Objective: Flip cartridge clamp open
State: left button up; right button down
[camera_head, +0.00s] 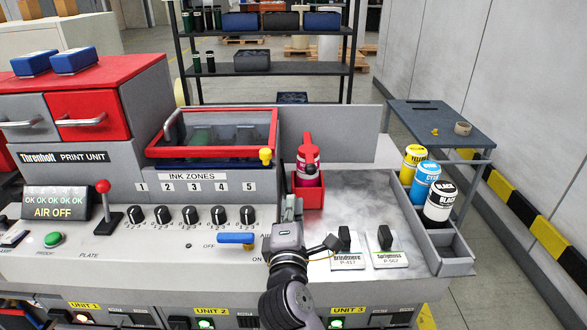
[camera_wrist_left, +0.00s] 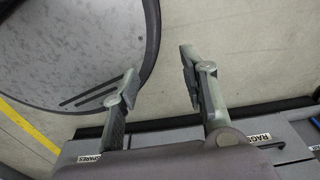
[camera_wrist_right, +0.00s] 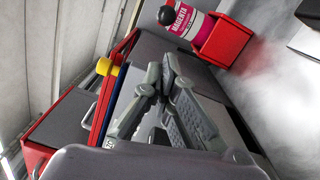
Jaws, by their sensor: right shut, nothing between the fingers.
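I cannot pick out the cartridge clamp for certain. A magenta bottle (camera_head: 308,173) stands in a red holder (camera_head: 309,199) right of the ink zones; the right wrist view shows the bottle (camera_wrist_right: 186,22) and holder (camera_wrist_right: 224,43) at its top. A yellow knob (camera_head: 265,155) sits at the red-framed ink tray's right corner, and shows in the right wrist view (camera_wrist_right: 105,67). My right gripper (camera_head: 291,207) is shut and empty, in front of the holder's left side; its fingertips (camera_wrist_right: 158,78) meet. My left gripper (camera_wrist_left: 160,76) is open and empty, seen only in its wrist view.
A blue lever (camera_head: 236,238) lies on the front panel left of my right gripper. Yellow, cyan and black bottles (camera_head: 440,202) stand at the right edge. Two cards with black knobs (camera_head: 385,238) lie on the grey top, which is otherwise mostly clear.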

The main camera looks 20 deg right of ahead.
pick_arm(q)
jog(key=s+r+p, duration=0.1)
jog(key=r+p, duration=0.1)
jog(key=shift+s+a+r+p, duration=0.25)
jog(key=shift+s+p, duration=0.1)
jog(key=shift+s, duration=0.05)
pick_arm(e)
jog(key=x, duration=0.9)
jog(key=shift+r, duration=0.35)
pick_arm(q)
jog(key=shift+r, duration=0.1)
